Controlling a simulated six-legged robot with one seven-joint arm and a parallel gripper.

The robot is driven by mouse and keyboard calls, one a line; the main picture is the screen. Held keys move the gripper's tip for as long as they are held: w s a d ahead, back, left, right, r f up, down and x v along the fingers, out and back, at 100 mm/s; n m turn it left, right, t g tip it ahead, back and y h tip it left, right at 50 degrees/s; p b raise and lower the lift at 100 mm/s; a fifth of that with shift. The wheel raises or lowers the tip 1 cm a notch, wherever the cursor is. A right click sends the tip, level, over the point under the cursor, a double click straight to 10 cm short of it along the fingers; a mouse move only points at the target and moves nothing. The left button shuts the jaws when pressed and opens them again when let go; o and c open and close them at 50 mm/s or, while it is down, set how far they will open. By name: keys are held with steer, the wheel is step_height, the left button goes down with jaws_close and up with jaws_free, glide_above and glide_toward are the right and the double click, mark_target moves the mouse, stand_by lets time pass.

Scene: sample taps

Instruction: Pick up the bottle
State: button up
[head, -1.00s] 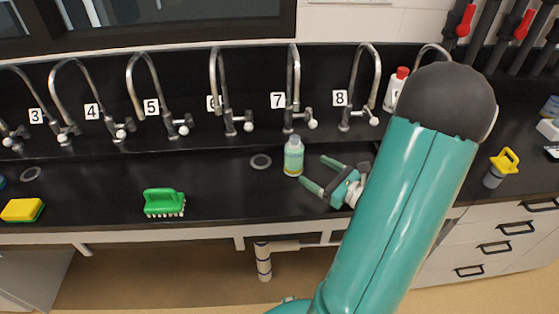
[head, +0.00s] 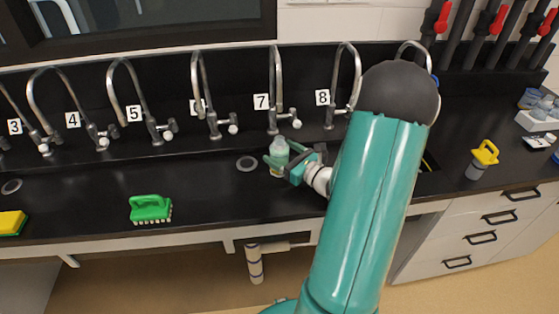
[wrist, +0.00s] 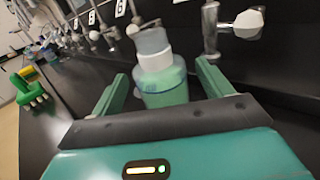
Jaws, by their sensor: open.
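The bottle (head: 279,152) is small, with a pale translucent cap and a green body, and stands upright on the black counter in front of tap 7. In the wrist view the bottle (wrist: 161,75) is between the two green fingers of my gripper (wrist: 160,92). A gap shows on the right between bottle and finger; on the left the finger is close to it. My gripper (head: 281,163) is open around the bottle in the head view, and its fingers hide part of the bottle's body.
Taps numbered 3 to 8 line the back, with tap 7 (head: 275,95) just behind the bottle. A drain hole (head: 247,163) lies left of the bottle. A green brush (head: 150,208) and a yellow sponge (head: 12,222) are further left. A yellow-handled item (head: 482,160) stands right.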

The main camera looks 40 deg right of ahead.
mark_target(275, 148)
steer(key=w, duration=0.3)
steer(key=shift+w+a, duration=0.1)
steer(key=c, duration=1.3)
steer(key=shift+r, duration=0.1)
